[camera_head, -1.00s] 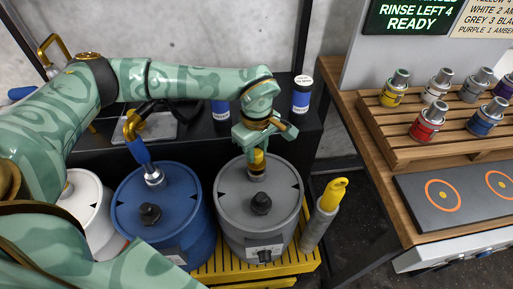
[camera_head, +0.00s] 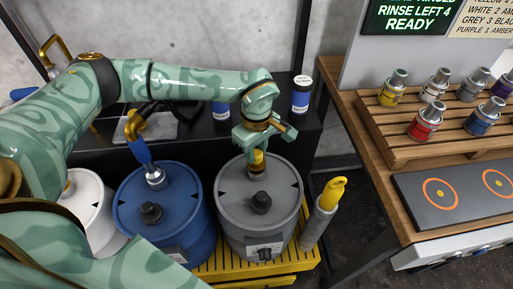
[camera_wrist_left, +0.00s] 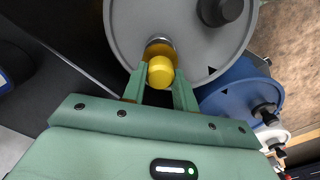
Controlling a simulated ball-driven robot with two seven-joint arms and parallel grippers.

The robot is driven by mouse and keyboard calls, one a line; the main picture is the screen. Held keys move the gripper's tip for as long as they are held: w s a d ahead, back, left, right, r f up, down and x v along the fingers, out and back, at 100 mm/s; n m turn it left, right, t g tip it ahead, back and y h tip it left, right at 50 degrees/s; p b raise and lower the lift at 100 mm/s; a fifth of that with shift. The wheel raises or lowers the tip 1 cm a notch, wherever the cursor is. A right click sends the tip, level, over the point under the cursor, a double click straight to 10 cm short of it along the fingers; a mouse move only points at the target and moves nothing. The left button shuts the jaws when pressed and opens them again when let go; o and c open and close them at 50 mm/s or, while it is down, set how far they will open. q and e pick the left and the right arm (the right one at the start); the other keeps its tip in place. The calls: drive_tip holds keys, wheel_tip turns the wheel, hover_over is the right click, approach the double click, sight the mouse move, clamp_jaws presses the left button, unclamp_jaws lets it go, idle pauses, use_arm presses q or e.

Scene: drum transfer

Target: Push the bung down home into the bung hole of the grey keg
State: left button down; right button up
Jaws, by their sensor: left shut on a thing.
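The grey keg (camera_head: 232,205) stands upright on a yellow slatted pallet, with a black cap on its lid. It also fills the top of the left wrist view (camera_wrist_left: 185,40). My left gripper (camera_head: 257,150) is above the far part of the lid, pointing down. It is shut on the yellow bung (camera_head: 257,157), which also shows between the fingers in the left wrist view (camera_wrist_left: 161,72). The bung is over the metal-ringed bung hole (camera_wrist_left: 160,45). How deep it sits in the hole cannot be told. My right gripper is not in view.
A blue keg (camera_head: 180,200) with a blue-handled yellow tap tool and a white keg (camera_head: 90,205) stand left.

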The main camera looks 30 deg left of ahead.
use_arm(q)
drive_tip(key=shift+f, duration=0.1)
drive_tip(key=shift+p, duration=0.3)
idle(0.4)
drive_tip(key=shift+f, duration=0.3)
idle(0.7)
drive_tip(key=shift+p, duration=0.4)
drive_tip(key=shift+f, duration=0.2)
idle(0.7)
drive_tip(key=shift+f, duration=0.15)
drive_tip(key=shift+f, duration=0.55)
idle(0.4)
